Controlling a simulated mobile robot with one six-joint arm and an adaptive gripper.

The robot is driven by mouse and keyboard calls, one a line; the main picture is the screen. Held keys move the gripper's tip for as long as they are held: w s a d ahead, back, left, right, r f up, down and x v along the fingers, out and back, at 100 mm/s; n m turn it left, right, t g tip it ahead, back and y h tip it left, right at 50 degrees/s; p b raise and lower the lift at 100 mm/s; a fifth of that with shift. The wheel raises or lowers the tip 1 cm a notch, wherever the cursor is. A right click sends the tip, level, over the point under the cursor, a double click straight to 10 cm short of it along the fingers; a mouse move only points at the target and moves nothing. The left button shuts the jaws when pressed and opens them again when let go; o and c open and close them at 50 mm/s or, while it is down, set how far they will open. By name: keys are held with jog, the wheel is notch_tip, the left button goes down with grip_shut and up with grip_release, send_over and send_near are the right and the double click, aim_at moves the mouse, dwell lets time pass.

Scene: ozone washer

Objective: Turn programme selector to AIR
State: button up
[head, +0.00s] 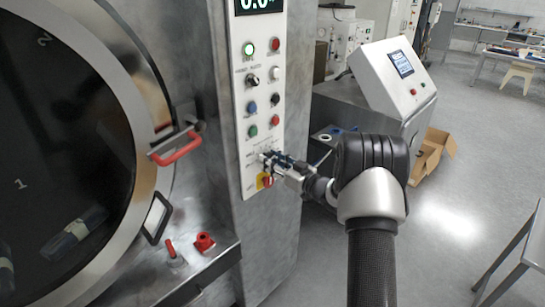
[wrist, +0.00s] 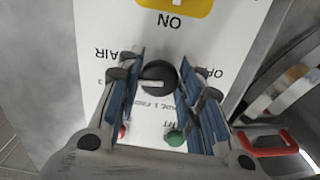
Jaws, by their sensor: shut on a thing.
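The programme selector (wrist: 158,77) is a round black knob with a white pointer bar on a white panel. In the wrist view, the panel appears upside down, and the bar lies nearly level across the knob. The AIR label (wrist: 115,55) is to its upper left, and a partly covered label starting with O is to its right. My gripper (wrist: 163,90) has its blue-padded fingers on both sides of the knob and is shut on it. In the head view, my gripper (head: 273,162) is at the lower panel and hides the knob.
A yellow switch with a red handle (head: 267,181) sits just below my gripper. Several buttons and knobs are above it on the panel (head: 240,80). A red door handle (head: 175,148) juts out at the left. A console (head: 385,85) stands behind my arm.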

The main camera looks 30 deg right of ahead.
jog(key=shift+m+p, duration=0.8)
jog(key=shift+m, duration=0.8)
jog(key=o, duration=1)
jog(key=shift+o, duration=0.2)
jog(key=v, duration=1.2)
jog(key=shift+r, duration=0.1)
